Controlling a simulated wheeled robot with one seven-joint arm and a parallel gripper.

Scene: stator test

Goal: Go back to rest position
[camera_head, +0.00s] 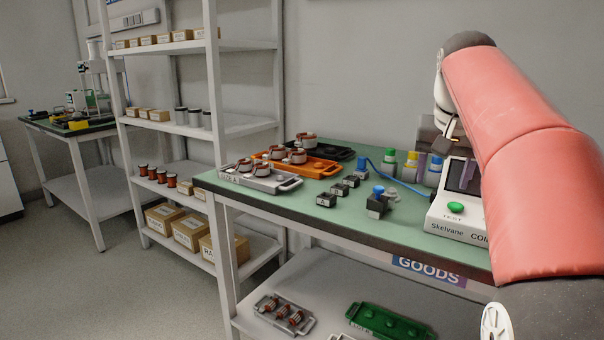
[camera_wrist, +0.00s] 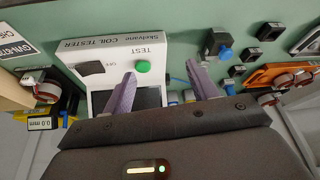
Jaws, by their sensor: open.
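My gripper (camera_wrist: 163,88) is open, with its two purple fingers apart and nothing visible between them. In the wrist view it is over the white coil tester (camera_wrist: 118,52), whose green TEST button (camera_wrist: 143,66) shows between the fingers. In the head view my red arm covers the right side and hides part of the tester (camera_head: 455,228). Copper-wound stators sit in a grey tray (camera_head: 262,184) and an orange tray (camera_head: 318,169) on the green bench (camera_head: 330,215). A black tray (camera_head: 340,152) lies behind them.
Several small black blocks (camera_head: 327,200) and a blue-knobbed fixture (camera_head: 377,205) stand mid-bench. Capped bottles (camera_head: 390,161) stand close by my gripper. The lower shelf holds a grey tray (camera_head: 270,309) and a green tray (camera_head: 390,322). A shelf rack (camera_head: 180,130) stands left; floor before it is clear.

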